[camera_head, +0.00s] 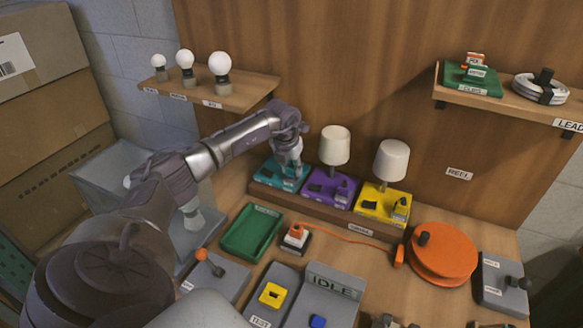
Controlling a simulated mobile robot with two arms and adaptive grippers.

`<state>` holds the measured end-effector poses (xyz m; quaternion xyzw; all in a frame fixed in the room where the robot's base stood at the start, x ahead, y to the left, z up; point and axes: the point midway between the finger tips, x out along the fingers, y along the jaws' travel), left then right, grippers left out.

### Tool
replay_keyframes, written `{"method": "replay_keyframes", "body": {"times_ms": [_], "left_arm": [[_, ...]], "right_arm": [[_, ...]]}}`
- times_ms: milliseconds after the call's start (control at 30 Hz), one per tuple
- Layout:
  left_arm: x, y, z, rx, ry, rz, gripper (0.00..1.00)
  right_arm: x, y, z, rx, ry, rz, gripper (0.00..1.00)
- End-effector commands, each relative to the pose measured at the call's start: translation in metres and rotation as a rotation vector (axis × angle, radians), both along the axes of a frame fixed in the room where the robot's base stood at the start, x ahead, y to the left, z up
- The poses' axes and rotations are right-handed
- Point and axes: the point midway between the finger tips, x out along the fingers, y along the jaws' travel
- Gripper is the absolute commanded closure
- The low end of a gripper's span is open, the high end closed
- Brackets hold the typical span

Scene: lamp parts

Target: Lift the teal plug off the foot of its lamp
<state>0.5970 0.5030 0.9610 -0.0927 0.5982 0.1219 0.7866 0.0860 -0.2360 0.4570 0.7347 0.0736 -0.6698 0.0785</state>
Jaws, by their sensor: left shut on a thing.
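The teal lamp foot (272,179) is at the left end of a row of three feet on a wooden plinth. My left gripper (291,165) points down over the right part of this foot and is shut on the teal plug. The fingers hide most of the plug, and I cannot tell whether it still touches the foot. No shade shows above the teal foot. Dark parts (388,321) cut off by the bottom edge may be my right gripper; its jaws cannot be made out.
The purple foot (322,197) and yellow foot (371,211), with white shades, stand close on the right. Shelves hang behind.

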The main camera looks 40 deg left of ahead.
Motion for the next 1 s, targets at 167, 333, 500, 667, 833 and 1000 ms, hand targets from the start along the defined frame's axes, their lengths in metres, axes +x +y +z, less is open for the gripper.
{"method": "replay_keyframes", "body": {"times_ms": [167,333,500,667,833,1000], "left_arm": [[0.0,0.0,0.011,0.0,-0.001,0.0,1.0],[0.0,0.0,0.021,0.0,-0.001,0.0,1.0],[0.0,0.0,0.032,-0.001,-0.001,0.0,1.0],[0.0,0.0,0.041,-0.001,-0.001,0.0,1.0],[0.0,0.0,0.049,0.0,-0.001,0.0,1.0],[0.0,0.0,0.049,0.0,0.0,0.0,1.0]], "right_arm": [[0.0,-0.001,0.008,-0.001,0.0,0.0,0.6],[0.0,-0.001,0.015,-0.001,0.0,0.0,0.6],[0.0,-0.001,0.022,-0.001,0.0,0.0,0.6],[0.0,-0.001,0.028,-0.001,0.0,-0.001,0.6],[0.0,-0.001,0.034,-0.001,0.001,-0.001,0.6],[0.0,0.0,0.034,-0.001,0.001,-0.001,0.6]]}}
